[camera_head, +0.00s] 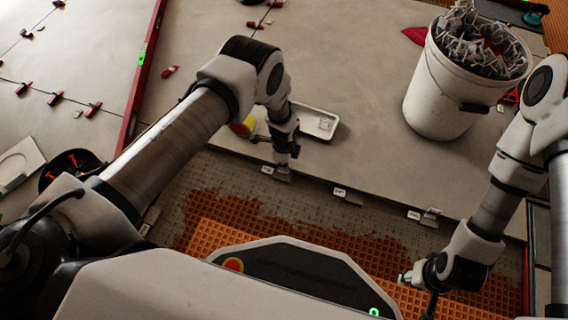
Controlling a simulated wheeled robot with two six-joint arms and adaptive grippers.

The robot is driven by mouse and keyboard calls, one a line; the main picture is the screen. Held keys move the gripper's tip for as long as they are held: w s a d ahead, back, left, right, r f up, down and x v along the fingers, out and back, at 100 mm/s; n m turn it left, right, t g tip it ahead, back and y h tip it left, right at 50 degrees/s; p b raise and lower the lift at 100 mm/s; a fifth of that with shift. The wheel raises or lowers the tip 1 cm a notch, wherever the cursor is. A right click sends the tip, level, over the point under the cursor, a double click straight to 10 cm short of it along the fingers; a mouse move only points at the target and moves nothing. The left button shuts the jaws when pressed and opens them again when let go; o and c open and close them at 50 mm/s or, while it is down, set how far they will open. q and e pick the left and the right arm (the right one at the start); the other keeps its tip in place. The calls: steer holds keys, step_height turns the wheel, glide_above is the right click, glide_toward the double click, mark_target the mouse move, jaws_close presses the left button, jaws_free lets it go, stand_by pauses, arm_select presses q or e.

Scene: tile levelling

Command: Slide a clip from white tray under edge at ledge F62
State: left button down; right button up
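The white tray (331,126) lies on the large grey tile, just right of my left gripper; my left arm partly covers it, and I see no clip clearly inside it. My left gripper (283,165) points down at the tile's front edge. A small grey clip (283,174) shows at its tips; whether it is gripped or sits at the edge I cannot tell. Small white labels (339,192) mark ledges along the edge, too small to read, so I cannot pick out F62. My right gripper (430,297) is low at the right, over the orange mat, its fingers partly hidden.
Grey clips (352,201) (431,217) sit at the tile edge to the right. A white bucket (446,95) full of clips stands on the tile. A yellow-and-red round object (243,127) is beside the tray. A black bowl (68,168) is at left. Mid-tile is clear.

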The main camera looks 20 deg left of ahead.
arm_select(q)
steer(key=shift+w, duration=0.1)
stand_by(0.3)
steer(key=c, duration=1.2)
jaws_free()
steer(key=shift+c, duration=0.2)
steer(key=shift+r, duration=0.1)
step_height(320, 180, up, 12)
